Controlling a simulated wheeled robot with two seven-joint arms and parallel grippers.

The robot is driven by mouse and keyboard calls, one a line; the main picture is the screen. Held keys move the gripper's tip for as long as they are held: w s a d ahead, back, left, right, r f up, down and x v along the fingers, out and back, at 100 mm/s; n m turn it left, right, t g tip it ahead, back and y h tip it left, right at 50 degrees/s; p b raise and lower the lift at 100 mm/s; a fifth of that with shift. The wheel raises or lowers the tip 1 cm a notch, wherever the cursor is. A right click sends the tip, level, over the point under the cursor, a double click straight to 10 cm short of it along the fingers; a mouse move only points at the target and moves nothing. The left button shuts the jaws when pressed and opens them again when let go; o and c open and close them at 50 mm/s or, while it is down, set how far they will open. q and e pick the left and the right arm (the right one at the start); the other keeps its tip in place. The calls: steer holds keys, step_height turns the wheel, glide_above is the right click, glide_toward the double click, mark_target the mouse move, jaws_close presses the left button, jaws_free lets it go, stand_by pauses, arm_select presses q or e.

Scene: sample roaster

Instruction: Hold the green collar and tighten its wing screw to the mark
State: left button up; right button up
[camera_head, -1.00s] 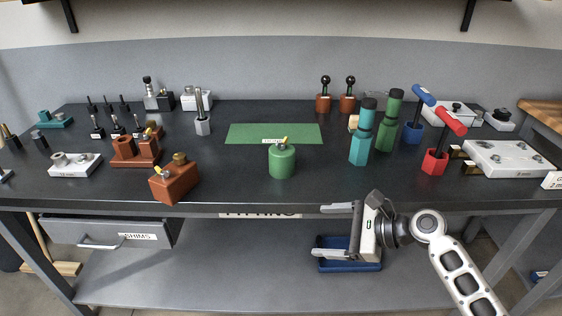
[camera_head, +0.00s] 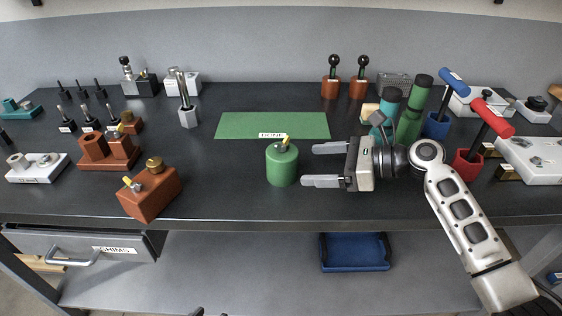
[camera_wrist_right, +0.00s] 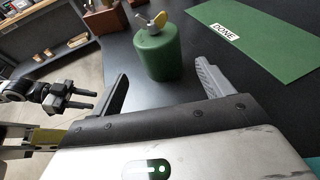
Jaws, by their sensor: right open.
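In the right wrist view the collar (camera_wrist_right: 157,54) lies ahead, between the lines of my fingers, with the wing (camera_wrist_right: 160,20) turned to one side. I cannot make out the mark. My right gripper (camera_head: 322,165) is open and empty, just right of the collar, its fingertips pointing at it but apart from it. My left gripper (camera_wrist_right: 78,98) shows in the right wrist view, away from the collar, its fingers apart and empty.
A green mat (camera_head: 235,126) labelled DONE lies behind the collar. A brown block (camera_head: 150,193) with its own yellow wing screw stands left. Teal and green bottles (camera_head: 411,119) stand close behind my right wrist. A blue tray (camera_head: 354,253) is on the lower shelf.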

mark_target(293, 164)
steer(key=b+x, duration=0.1)
steer(key=x, duration=0.2)
steer(key=shift+d+f+b, duration=0.1)
steer(key=shift+f+b, duration=0.15)
steer(key=shift+b, duration=0.15)
steer(key=x, duration=0.2)
steer(key=p+x, duration=0.1)
steer(key=shift+r, duration=0.25)
steer(key=shift+w+a+f, duration=0.2)
steer(key=shift+w+a, duration=0.05)
steer(key=shift+a, duration=0.3)
steer(key=shift+a+f, duration=0.1)
steer(key=c, duration=0.9)
steer(key=o, duration=1)
arm_select(q)
steer(key=shift+w+d+r, duration=0.15)
steer(key=shift+w, duration=0.15)
steer(key=shift+r, duration=0.2)
steer(key=shift+r+p, duration=0.55)
steer(key=shift+p, duration=0.2)
arm_select(e)
steer(key=shift+r, duration=0.3)
